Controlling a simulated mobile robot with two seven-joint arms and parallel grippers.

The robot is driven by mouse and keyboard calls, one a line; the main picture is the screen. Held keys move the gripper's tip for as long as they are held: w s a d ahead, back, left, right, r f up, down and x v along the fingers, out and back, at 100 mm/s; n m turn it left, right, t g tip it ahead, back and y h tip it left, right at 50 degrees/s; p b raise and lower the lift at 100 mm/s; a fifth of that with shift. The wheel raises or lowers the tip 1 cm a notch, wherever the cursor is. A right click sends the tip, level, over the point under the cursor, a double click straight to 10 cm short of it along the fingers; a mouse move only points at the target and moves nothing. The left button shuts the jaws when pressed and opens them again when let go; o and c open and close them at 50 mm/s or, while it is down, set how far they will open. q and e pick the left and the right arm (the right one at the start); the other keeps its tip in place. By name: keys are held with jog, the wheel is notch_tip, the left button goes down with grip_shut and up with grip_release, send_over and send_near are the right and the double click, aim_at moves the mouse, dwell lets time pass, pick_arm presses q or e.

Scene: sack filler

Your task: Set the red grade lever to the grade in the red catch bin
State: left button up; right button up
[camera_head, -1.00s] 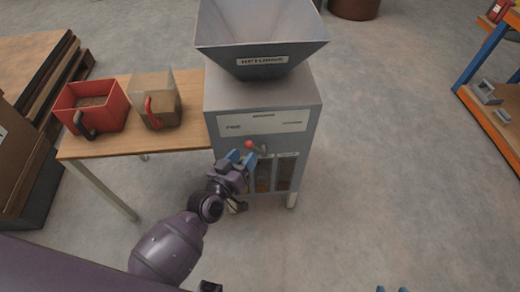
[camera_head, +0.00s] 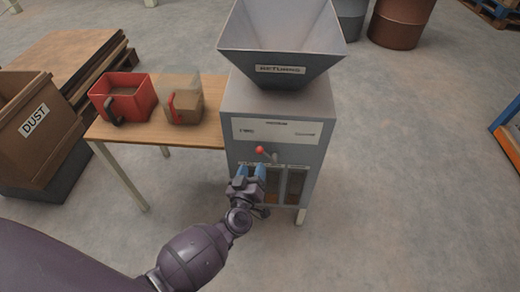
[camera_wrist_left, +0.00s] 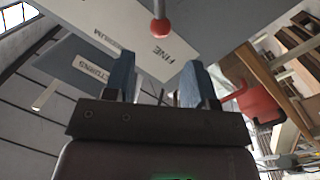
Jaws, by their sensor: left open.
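The red-knobbed grade lever (camera_head: 260,150) is on the front of the grey sack filler, below a white label plate (camera_head: 276,131). Its knob leans left of the grey pivot, toward the FINE side. In the left wrist view the red knob (camera_wrist_left: 160,27) hangs beyond the fingertips, near the word FINE. My left gripper (camera_head: 252,171) is open and empty, just below the knob and apart from it; its blue fingers also show in the wrist view (camera_wrist_left: 158,80). The red catch bin (camera_head: 139,98) stands on the table at left with brownish material inside, its grade unclear. My right gripper is out of view.
A tan container with a red handle (camera_head: 190,105) stands beside the bin on the wooden table (camera_head: 180,136). The RETURNS hopper (camera_head: 281,40) tops the machine. A DUST box (camera_head: 32,125) is at far left.

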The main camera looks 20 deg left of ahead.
aim_at(258, 152)
pick_arm(q)
jog(key=w, duration=0.2)
jog(key=w+b, duration=0.1)
jog(key=w, duration=0.2)
jog(key=w+a, duration=0.1)
jog(key=w, duration=0.1)
jog(key=shift+w+f, duration=0.2)
jog(key=shift+w+r+b, duration=0.15)
jog(key=shift+w+b, duration=0.2)
jog(key=shift+w, duration=0.25)
grip_shut()
